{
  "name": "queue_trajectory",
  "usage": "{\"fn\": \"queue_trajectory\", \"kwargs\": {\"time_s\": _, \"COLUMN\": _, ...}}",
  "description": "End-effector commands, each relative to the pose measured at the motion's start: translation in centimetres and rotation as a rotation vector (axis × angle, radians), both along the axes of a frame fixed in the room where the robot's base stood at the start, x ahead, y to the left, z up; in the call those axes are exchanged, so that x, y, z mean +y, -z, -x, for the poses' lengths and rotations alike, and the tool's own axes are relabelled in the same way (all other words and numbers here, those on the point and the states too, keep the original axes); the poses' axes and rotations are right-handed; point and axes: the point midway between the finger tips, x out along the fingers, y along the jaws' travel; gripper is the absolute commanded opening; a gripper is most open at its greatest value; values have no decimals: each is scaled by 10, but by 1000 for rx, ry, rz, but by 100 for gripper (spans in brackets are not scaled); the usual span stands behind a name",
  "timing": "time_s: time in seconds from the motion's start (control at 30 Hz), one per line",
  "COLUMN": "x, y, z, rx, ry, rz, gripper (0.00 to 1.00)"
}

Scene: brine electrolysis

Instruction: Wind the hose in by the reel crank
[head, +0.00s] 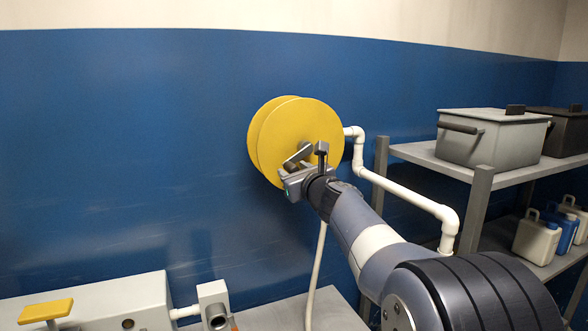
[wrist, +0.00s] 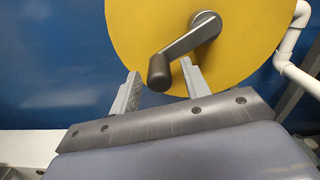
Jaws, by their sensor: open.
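The yellow hose reel (head: 310,125) is mounted at the blue wall in the head view, and its disc (wrist: 250,50) fills the upper right of the wrist view. The reel crank is a grey arm (wrist: 190,38) running down-left from the hub to a dark knob (wrist: 159,73). The crank also shows in the head view (head: 297,157), partly hidden by my gripper. My gripper (wrist: 160,82) is open, with one finger on each side of the knob; I cannot tell whether either touches it. In the head view my gripper (head: 302,170) is in front of the reel's lower part. The white hose (head: 317,265) hangs below the reel.
A white pipe (head: 400,192) runs from behind the reel down to the right. A grey shelf (head: 425,155) at right holds a lidded grey box (head: 490,140) and, lower, several jugs (head: 537,238). A pale unit with a yellow handle (head: 45,311) stands lower left.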

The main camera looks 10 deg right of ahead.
Motion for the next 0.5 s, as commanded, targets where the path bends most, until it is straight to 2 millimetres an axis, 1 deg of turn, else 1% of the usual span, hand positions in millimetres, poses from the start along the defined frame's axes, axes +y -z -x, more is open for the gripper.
{"fn": "queue_trajectory", "kwargs": {"time_s": 0.1, "x": 1, "y": 0, "z": -5, "rx": 0, "ry": 0, "rz": 0, "gripper": 44}}
{"fn": "queue_trajectory", "kwargs": {"time_s": 0.37, "x": 1, "y": 0, "z": -6, "rx": 0, "ry": 0, "rz": 0, "gripper": 44}}
{"fn": "queue_trajectory", "kwargs": {"time_s": 0.5, "x": 1, "y": 0, "z": -6, "rx": 0, "ry": 0, "rz": 0, "gripper": 34}}
